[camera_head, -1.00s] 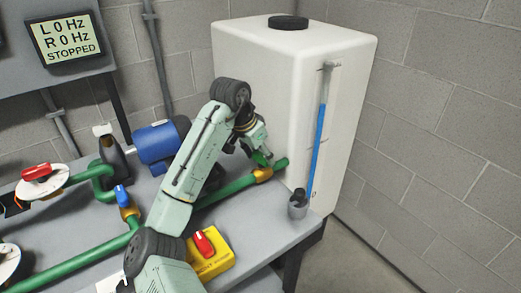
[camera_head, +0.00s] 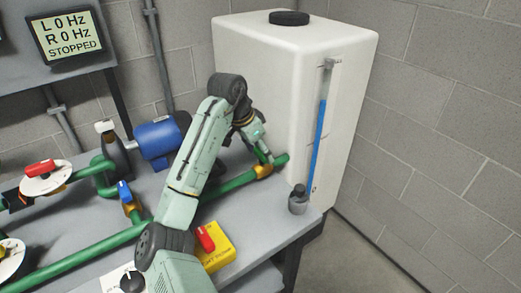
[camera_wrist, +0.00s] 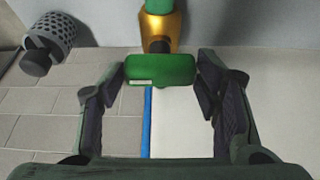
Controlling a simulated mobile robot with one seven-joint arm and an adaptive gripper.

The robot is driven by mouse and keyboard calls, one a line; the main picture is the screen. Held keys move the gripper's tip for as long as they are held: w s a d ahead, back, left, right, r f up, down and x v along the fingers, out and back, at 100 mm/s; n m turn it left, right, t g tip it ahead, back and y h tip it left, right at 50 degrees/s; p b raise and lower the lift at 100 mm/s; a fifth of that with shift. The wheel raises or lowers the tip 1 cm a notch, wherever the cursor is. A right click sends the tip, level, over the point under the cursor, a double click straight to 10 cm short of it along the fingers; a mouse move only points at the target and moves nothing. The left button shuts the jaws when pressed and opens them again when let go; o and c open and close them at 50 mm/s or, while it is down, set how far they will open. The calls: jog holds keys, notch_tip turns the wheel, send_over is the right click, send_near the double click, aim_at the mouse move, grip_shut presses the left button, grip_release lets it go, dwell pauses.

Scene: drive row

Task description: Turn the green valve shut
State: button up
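The green valve's handle (camera_wrist: 160,69) is a short green bar in the wrist view, lying crosswise to the green pipe (camera_wrist: 159,6). Its brass-yellow body (camera_wrist: 161,32) sits just beyond it. In the head view the yellow body (camera_head: 263,171) is on the pipe beside the white tank, with the handle mostly hidden by my gripper (camera_head: 268,157). In the wrist view my gripper (camera_wrist: 161,76) is spread, one fingertip at each end of the handle. I cannot tell whether the fingertips touch it.
The white tank (camera_head: 270,80) stands close behind the gripper, with a blue level tube (camera_head: 319,140). A grey cup (camera_head: 298,204) is at the bench's right corner. A blue-handled valve (camera_head: 124,191), a blue motor (camera_head: 158,138) and a yellow box with a red switch (camera_head: 217,255) are near my arm.

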jog(key=o, duration=0.3)
jog(key=shift+o, duration=0.2)
jog(key=v, duration=1.2)
